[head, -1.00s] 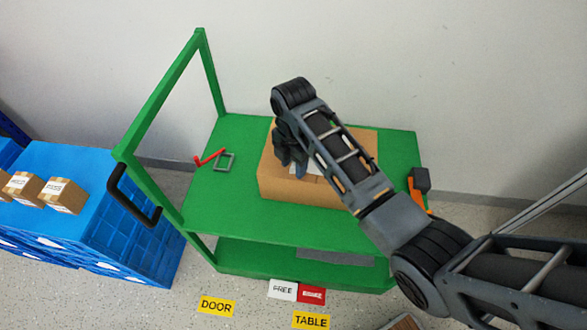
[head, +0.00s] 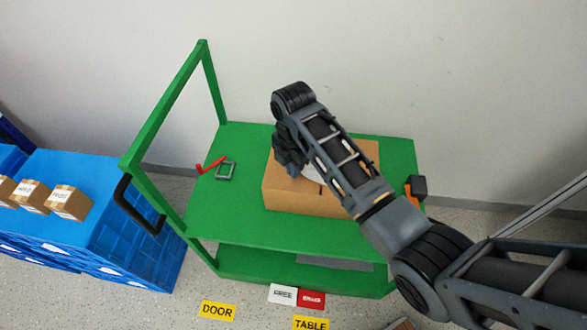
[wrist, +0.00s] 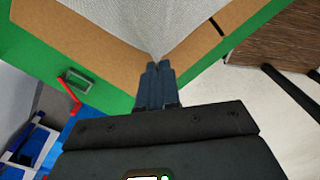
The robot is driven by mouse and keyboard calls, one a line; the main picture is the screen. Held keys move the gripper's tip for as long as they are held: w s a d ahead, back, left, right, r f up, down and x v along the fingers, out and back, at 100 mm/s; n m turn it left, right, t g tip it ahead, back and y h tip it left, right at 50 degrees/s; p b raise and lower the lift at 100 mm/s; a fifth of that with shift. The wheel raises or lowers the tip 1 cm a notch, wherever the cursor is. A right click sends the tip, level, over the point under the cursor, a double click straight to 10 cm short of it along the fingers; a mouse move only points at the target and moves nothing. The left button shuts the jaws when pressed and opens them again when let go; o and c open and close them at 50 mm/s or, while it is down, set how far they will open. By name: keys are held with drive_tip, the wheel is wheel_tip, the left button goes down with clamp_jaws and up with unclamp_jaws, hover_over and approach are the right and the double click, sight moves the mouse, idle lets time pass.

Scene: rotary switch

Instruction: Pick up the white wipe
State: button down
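The white wipe (wrist: 150,22) fills the top middle of the wrist view and narrows to a point at my fingertips. In the head view a small part of the wipe (head: 311,174) shows beside my gripper, above the brown cardboard box (head: 295,200). The box (wrist: 75,32) also shows around the wipe in the wrist view. My gripper (wrist: 157,67) has its two dark fingers close together, pinching the wipe's tip. In the head view my gripper (head: 290,163) is over the box's left part, and my arm hides much of the box and wipe.
The box stands on a green cart (head: 235,200) with a tall frame at its left. A red hook-shaped piece (head: 211,165) and a grey square frame (head: 226,170) lie left of the box. An orange and black tool (head: 416,187) lies at right. Blue crates (head: 130,240) stand left.

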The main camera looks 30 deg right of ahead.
wheel_tip(320, 180, up, 10)
drive_tip(key=p, duration=0.3)
drive_tip(key=shift+f, duration=0.15)
